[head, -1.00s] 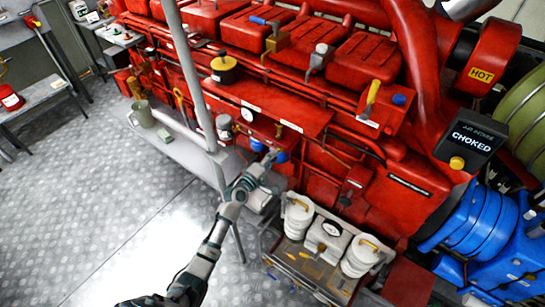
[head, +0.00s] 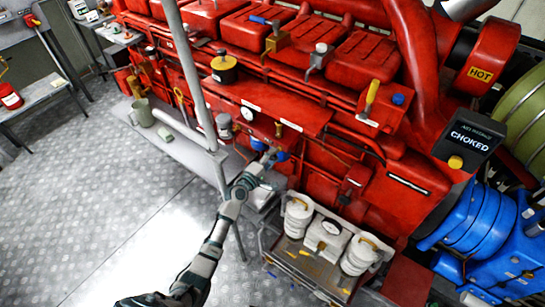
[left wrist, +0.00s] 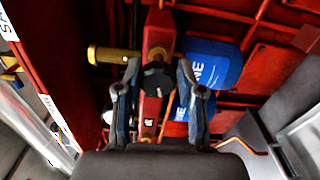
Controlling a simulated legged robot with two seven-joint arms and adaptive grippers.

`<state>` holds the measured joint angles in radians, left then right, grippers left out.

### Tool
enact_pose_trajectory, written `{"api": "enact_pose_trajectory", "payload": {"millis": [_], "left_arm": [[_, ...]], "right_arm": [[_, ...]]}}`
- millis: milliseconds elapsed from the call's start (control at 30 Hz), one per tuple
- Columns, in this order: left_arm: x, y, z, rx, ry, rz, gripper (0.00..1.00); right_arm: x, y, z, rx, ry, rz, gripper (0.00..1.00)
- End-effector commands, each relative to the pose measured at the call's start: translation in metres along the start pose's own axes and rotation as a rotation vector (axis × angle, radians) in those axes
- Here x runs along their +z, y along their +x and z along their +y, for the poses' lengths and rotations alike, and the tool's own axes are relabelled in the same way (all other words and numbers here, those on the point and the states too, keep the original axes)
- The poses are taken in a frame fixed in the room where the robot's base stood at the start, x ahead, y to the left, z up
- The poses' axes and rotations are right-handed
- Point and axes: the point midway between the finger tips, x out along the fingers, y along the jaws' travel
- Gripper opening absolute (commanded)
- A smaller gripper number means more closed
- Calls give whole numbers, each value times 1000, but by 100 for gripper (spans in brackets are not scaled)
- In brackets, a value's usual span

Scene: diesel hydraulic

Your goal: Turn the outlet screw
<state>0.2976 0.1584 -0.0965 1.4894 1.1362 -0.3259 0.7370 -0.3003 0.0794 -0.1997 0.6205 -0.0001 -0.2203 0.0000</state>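My left gripper (head: 269,156) is at the front of the red engine, by the blue cylinders (head: 282,155) under the gauge. In the left wrist view its two fingers (left wrist: 158,88) are spread apart. A dark round knob (left wrist: 157,80) on a red upright block (left wrist: 152,110) lies between them in the picture; I cannot tell whether they touch it. A brass fitting (left wrist: 112,55) sticks out left of the block. Blue cylinders (left wrist: 213,64) with white lettering sit behind the right finger. No part is labelled as the outlet screw. My right gripper is not in view.
A grey post (head: 192,80) and a grey shelf (head: 180,150) with a mug (head: 143,112) stand left of my gripper. A metal crate (head: 305,262) with white canisters stands below right. The floor (head: 90,190) at the left is mostly clear.

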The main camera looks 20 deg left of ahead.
Motion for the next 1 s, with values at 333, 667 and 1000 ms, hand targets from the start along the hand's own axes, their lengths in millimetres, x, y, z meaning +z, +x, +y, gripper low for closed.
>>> {"api": "enact_pose_trajectory", "payload": {"millis": [333, 667, 1000], "left_arm": [[0, -1, 0, 0, 1, 0, 59], [0, -48, -2, -3, 1, 1, 59], [-2, -110, -3, -4, 0, 1, 59]], "right_arm": [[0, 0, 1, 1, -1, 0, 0], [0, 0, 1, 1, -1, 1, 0], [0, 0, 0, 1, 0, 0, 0]]}}
